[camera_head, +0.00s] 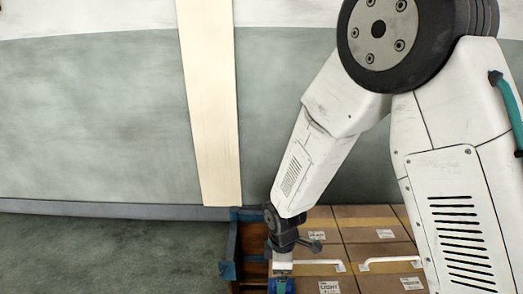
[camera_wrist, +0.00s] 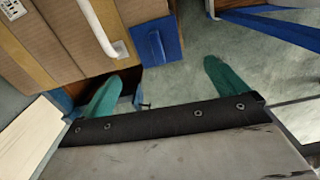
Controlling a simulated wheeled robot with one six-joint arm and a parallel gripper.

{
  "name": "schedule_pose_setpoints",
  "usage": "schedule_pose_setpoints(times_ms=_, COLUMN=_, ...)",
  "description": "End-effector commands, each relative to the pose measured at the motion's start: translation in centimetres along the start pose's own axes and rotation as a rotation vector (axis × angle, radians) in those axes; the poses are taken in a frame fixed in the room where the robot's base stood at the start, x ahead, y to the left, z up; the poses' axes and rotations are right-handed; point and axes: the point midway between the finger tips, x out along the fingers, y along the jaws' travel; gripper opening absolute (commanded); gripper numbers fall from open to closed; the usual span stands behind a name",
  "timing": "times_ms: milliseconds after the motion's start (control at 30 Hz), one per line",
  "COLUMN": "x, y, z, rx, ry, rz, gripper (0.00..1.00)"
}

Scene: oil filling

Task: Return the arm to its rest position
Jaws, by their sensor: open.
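My arm reaches down from the upper right of the head view, bent at a large dark joint. Its wrist hangs over the left side of a group of cardboard boxes (camera_head: 355,224). My gripper (camera_wrist: 162,69) shows in the wrist view as two teal fingers spread well apart.
A wooden frame with blue corners (camera_head: 233,250) stands left of the boxes. White handles (camera_head: 390,260) cross the boxes, and one (camera_wrist: 92,22) shows in the wrist view near a blue plate (camera_wrist: 157,43). A blue band (camera_wrist: 275,20) runs at upper right. Floor (camera_head: 110,255) at left is clear.

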Motion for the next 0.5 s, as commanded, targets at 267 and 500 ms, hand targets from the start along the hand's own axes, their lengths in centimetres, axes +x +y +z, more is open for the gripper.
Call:
schedule_pose_setpoints(times_ms=267, x=-3.2, y=-4.6, z=3.5, rx=0.352, ry=-0.130, rz=-0.152, gripper=0.98)
schedule_pose_setpoints(times_ms=500, x=-10.5, y=-6.8, z=7.4, rx=0.659, ry=-0.178, rz=-0.174, gripper=0.98)
